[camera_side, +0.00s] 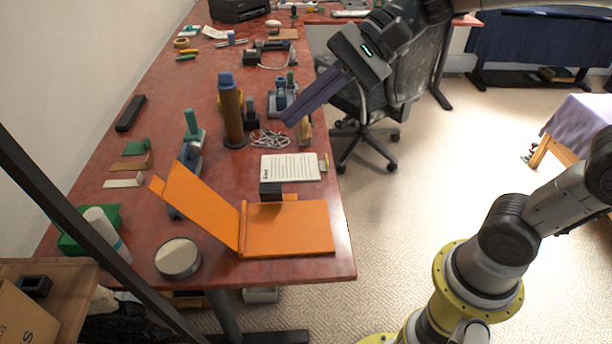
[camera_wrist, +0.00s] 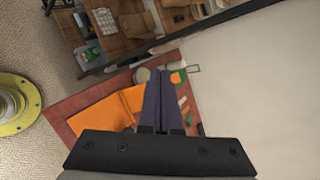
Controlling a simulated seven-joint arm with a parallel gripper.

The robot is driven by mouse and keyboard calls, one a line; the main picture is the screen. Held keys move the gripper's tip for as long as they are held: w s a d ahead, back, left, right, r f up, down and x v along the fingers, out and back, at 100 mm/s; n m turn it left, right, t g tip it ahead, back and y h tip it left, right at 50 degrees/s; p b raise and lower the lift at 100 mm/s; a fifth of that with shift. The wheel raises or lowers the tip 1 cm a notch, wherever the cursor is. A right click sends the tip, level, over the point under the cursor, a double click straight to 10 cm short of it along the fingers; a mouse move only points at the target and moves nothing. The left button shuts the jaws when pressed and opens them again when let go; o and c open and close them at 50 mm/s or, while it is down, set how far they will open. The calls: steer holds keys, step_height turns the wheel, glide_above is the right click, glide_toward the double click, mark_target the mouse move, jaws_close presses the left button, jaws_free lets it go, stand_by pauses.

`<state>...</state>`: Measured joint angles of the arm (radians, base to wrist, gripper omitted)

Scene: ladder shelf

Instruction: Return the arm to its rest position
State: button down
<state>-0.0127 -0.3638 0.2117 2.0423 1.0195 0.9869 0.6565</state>
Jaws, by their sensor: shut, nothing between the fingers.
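My gripper (camera_side: 290,120) is at the upper middle of the side view, in the air over the right edge of the red desk (camera_side: 120,160). Its long dark fingers are shut together and point down to the left. Nothing shows between them. In the wrist view the fingers (camera_wrist: 163,78) lie side by side, with part of the desk behind them. My arm comes in from the right side of the side view.
An orange folder-like object (camera_side: 290,226) lies partly raised on the desk's near end. A brown cylinder (camera_side: 232,115) with a blue top stands left of the fingers. An office chair (camera_side: 400,85) is behind my wrist. A dark post (camera_side: 80,225) crosses the lower left.

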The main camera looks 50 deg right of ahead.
steer(key=s+d+f+n+h, duration=0.4)
steer(key=s+d+n, duration=0.2)
steer(key=s+d, duration=0.1)
steer(key=s+d+f+n+h, duration=0.5)
steer(key=s+d+n, duration=0.1)
steer(key=d, duration=0.3)
steer(key=shift+s+f+n+t+h, duration=0.25)
steer(key=shift+s+n+t+h, duration=0.05)
steer(key=shift+s+n, duration=0.15)
